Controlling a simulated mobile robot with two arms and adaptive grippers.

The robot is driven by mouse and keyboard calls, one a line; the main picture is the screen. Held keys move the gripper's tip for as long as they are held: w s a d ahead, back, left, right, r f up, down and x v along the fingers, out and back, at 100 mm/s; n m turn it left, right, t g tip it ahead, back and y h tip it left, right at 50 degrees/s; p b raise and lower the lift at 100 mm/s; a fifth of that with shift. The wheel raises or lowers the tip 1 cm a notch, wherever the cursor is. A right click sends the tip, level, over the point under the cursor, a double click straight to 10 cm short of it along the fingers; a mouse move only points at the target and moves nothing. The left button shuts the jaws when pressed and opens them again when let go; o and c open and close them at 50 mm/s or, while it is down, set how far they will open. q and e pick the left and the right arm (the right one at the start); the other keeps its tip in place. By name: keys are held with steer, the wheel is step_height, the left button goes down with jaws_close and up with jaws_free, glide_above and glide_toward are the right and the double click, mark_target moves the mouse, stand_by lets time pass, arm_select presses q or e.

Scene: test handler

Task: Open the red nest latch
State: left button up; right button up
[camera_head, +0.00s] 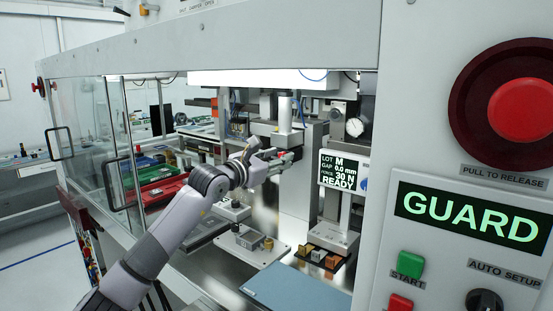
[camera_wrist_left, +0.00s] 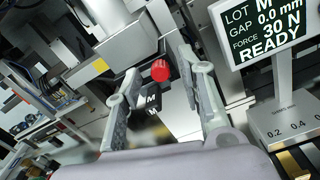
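The red nest latch shows in the left wrist view as a small round red knob (camera_wrist_left: 160,70). It sits on a dark block marked M (camera_wrist_left: 150,101), in front of a grey metal body. My left gripper (camera_wrist_left: 158,64) is open, and the red knob appears between its two fingertips; I see no finger touching it. In the head view my left gripper (camera_head: 275,158) reaches into the machine through the guard opening. A small red spot (camera_head: 288,157) shows at its fingertips, partly hidden by them. My right gripper is in neither view.
A display (camera_head: 344,170) reading LOT M, 30 N, READY stands right of the gripper. A dial gauge (camera_head: 355,127) is above it. Below are a metal plate (camera_head: 262,254) with fixtures and a blue-grey mat (camera_head: 285,290). Glass doors (camera_head: 90,122) stand at left; a GUARD panel (camera_head: 470,215) at right.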

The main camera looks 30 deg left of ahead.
arm_select(q)
steer(key=s, duration=1.2)
steer(key=shift+a, duration=0.45)
